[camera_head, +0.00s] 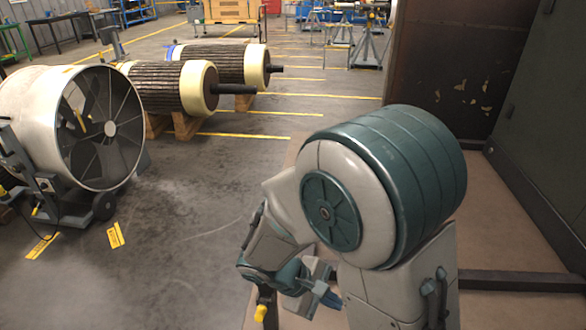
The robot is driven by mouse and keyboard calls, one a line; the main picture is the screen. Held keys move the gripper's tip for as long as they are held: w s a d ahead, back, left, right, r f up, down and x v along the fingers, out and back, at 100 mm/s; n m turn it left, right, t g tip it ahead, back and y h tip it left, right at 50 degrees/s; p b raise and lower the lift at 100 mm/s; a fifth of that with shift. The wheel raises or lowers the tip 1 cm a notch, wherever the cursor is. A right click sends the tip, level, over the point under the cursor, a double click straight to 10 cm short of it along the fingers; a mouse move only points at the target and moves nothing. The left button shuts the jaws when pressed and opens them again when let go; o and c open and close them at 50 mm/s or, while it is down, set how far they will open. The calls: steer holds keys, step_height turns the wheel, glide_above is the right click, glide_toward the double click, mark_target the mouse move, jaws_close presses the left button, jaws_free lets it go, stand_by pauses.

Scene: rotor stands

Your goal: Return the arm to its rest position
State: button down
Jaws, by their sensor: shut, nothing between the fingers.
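My arm is folded close in front of the camera, with its large teal and grey joint filling the centre right of the head view. My gripper (331,299) is small and low in the picture, beside my grey lower link. It is shut with nothing held, and its fingertips are partly hidden by the link. It touches no object that I can see.
A large drum fan (100,128) on a wheeled stand is at left. Two ribbed rotors (165,87) (222,62) lie on wooden supports behind it. A dark panel (455,60) and a green-grey cabinet wall (550,120) close off the right. Grey floor (200,215) is clear at centre left.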

steer(key=s+d+r+m+y, duration=0.1)
steer(key=d+r+m+y, duration=0.1)
steer(key=r, duration=0.3)
steer(key=s+d+r+m+t+y+p, duration=0.1)
steer(key=s+d+r+m+y, duration=0.1)
steer(key=r+m, duration=0.3)
steer(key=s+d+r+m+t+y+p, duration=0.1)
steer(key=d+r+m+y, duration=0.1)
steer(key=r+m+y, duration=0.2)
steer(key=shift+s+d+r+y, duration=0.2)
steer(key=shift+d+r+y, duration=0.15)
steer(key=shift+r, duration=0.15)
